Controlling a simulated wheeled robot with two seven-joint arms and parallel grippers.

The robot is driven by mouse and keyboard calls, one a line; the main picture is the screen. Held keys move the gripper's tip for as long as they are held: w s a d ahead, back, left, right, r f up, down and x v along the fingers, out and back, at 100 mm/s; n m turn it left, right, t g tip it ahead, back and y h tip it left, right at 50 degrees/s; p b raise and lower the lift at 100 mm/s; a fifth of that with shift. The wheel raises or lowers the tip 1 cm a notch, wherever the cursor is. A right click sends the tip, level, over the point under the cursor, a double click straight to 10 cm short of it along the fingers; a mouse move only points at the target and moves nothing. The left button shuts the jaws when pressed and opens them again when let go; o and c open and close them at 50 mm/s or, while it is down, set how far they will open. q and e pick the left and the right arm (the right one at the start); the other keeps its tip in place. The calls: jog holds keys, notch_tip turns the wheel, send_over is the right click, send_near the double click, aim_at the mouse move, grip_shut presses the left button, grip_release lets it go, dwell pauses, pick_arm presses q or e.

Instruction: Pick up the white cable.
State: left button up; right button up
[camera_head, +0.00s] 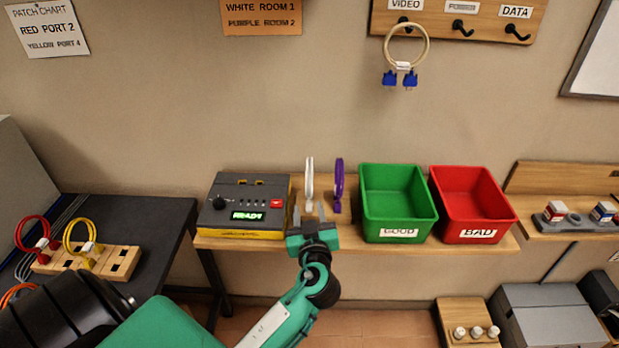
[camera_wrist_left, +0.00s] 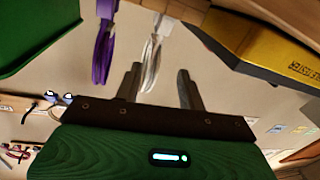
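The white cable (camera_head: 309,178) is a coiled loop standing upright and nearly edge-on on the wooden shelf (camera_head: 345,240). A purple cable (camera_head: 339,185) stands close to its right. My left gripper (camera_head: 309,212) is open and empty just in front of the white cable, fingers toward it. In the left wrist view, the white cable (camera_wrist_left: 153,60) appears in the gap between the left gripper's fingers (camera_wrist_left: 160,75), nearer the left finger; I see no contact. The purple cable (camera_wrist_left: 104,50) is outside the fingers there. My right gripper is not in view.
A grey-and-yellow tester (camera_head: 245,205) reading READY stands left of the white cable. A green GOOD bin (camera_head: 398,222) and a red BAD bin (camera_head: 478,222) stand to the right. A hook board (camera_head: 480,22) holds another looped cable with blue plugs.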

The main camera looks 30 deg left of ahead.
aim_at(309, 197)
pick_arm(q)
jog(key=shift+w+a, duration=0.4)
jog(key=shift+w, duration=0.15)
jog(key=shift+w+a+r+p, duration=0.15)
jog(key=shift+w+r+p, duration=0.1)
jog(key=shift+p, duration=0.15)
jog(key=p+x, duration=0.2)
jog(key=x, duration=0.2)
jog(key=shift+w+d+r, duration=0.15)
jog(key=shift+w+d, duration=0.05)
jog(key=shift+w+a, duration=0.15)
jog(key=shift+a, duration=0.05)
jog(key=shift+c, duration=0.4)
grip_shut()
